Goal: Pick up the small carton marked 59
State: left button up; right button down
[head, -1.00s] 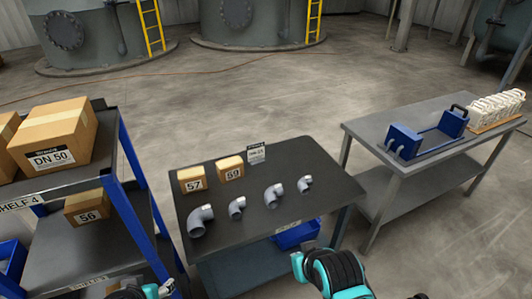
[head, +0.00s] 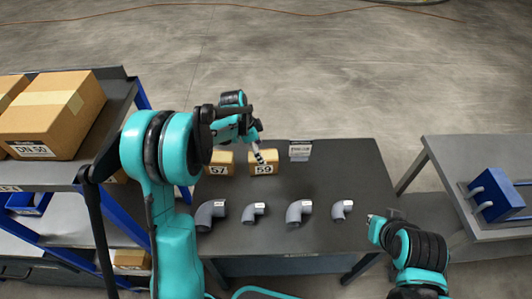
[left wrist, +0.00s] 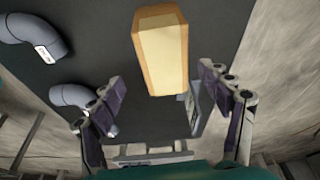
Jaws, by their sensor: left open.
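The small carton marked 59 (head: 264,169) stands on the dark table, its label facing me. My left gripper (head: 258,155) reaches down from above to its top edge in the head view. In the left wrist view a tan carton (left wrist: 162,50), which looks like 59, shows ahead of and between the open fingers of my left gripper (left wrist: 162,77); its number is out of sight there. I cannot tell whether the fingers touch it. My right gripper (head: 375,219) is at the table's right front side, too small to judge its jaws.
The carton marked 57 (head: 219,164) stands close to the left of 59, and a small sign (head: 300,150) to the right. Several grey pipe elbows (head: 299,212) line the table's front. A shelf with a DN 50 box (head: 52,115) is at left; a blue holder (head: 495,195) is at right.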

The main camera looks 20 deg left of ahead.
pick_arm(q)
jog(key=shift+w+f, duration=0.45)
jog(key=shift+f, duration=0.1)
jog(key=shift+w+f+m, duration=0.1)
jog(key=shift+f+m, duration=0.2)
jog(key=b+x, duration=0.1)
jog(key=x, duration=0.2)
jog(key=b+x, duration=0.2)
jog(key=x, duration=0.2)
jog(key=shift+d+f, duration=0.15)
jog(key=shift+f, duration=0.15)
jog(key=shift+r, duration=0.1)
jog(key=shift+s, duration=0.2)
jog(key=shift+f+b, duration=0.3)
jog(key=shift+b, duration=0.05)
jog(key=c, duration=1.6)
jog(key=shift+r, duration=0.1)
